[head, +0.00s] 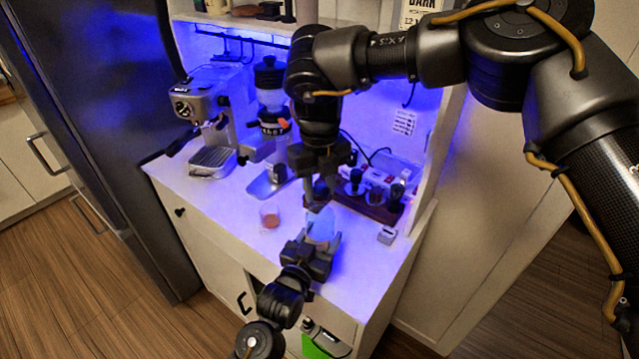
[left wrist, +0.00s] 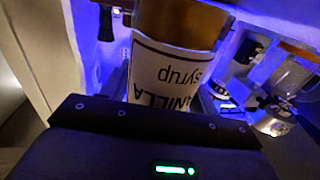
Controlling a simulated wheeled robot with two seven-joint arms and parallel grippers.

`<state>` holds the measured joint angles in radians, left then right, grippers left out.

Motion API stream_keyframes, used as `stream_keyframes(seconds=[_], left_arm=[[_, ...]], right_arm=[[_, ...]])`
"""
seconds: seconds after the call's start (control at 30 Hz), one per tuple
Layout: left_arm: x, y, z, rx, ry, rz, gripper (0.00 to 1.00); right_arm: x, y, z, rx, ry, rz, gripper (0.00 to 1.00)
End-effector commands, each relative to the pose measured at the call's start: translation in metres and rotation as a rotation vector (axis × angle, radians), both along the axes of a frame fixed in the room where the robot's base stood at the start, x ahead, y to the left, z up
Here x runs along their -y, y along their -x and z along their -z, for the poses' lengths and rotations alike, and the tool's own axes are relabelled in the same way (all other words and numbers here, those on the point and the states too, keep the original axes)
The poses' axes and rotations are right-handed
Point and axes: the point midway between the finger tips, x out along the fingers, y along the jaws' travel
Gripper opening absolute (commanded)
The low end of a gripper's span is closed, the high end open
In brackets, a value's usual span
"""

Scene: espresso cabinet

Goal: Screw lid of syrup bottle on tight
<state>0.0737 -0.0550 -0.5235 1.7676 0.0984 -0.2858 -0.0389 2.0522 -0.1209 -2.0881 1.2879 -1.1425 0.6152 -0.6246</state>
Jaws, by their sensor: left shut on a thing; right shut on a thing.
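The syrup bottle (head: 322,226) stands upright near the front of the white counter, bluish in the light. In the left wrist view the bottle (left wrist: 180,35) shows amber contents and a white label reading "vanilla syrup", upside down. My left gripper (head: 324,240) comes from the counter's front edge and is shut around the bottle's body. My right gripper (head: 318,190) points down from above and is shut on the lid at the bottle's top. The lid is mostly hidden between its fingers, so I cannot tell how tightly it sits.
Behind are an espresso machine (head: 205,110), a grinder (head: 270,95) and a wooden rack with tools (head: 370,203). A small grey box (head: 387,236) sits to the right. The counter's front left is clear.

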Motion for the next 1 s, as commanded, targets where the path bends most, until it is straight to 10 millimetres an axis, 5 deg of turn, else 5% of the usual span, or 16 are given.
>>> stream_keyframes(seconds=[1.0], left_arm=[[0.0,0.0,0.0,-0.001,0.0,0.0,0.19]], right_arm=[[0.0,0.0,0.016,-0.001,0.0,0.0,0.12]])
